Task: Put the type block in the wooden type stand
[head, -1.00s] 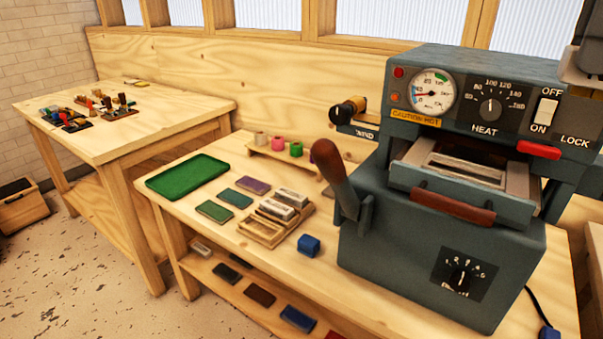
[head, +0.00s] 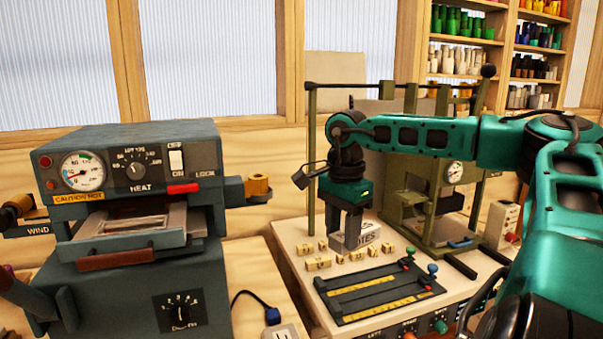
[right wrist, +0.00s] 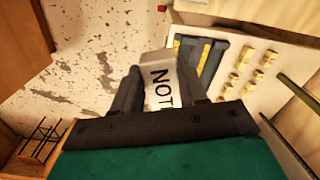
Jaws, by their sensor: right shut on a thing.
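The type block (head: 370,235) is a pale grey block with dark raised-looking letters, partly reading "NOTES". My right gripper (head: 352,238) points down and is shut on it, over the back part of the pale-topped bench. In the right wrist view the block (right wrist: 160,88) sits between the two dark fingers of the gripper (right wrist: 160,95), with "NOT" readable. Whether its underside touches the bench cannot be told. The wooden type stand is outside both present views. My left gripper is not in view.
Several small wooden letter pieces (head: 342,258) and a dark slotted tray (head: 375,292) lie in front of the block. A green press (head: 430,185) stands behind to the right. The grey-blue heat press (head: 140,225) stands at left, with a gap between the benches.

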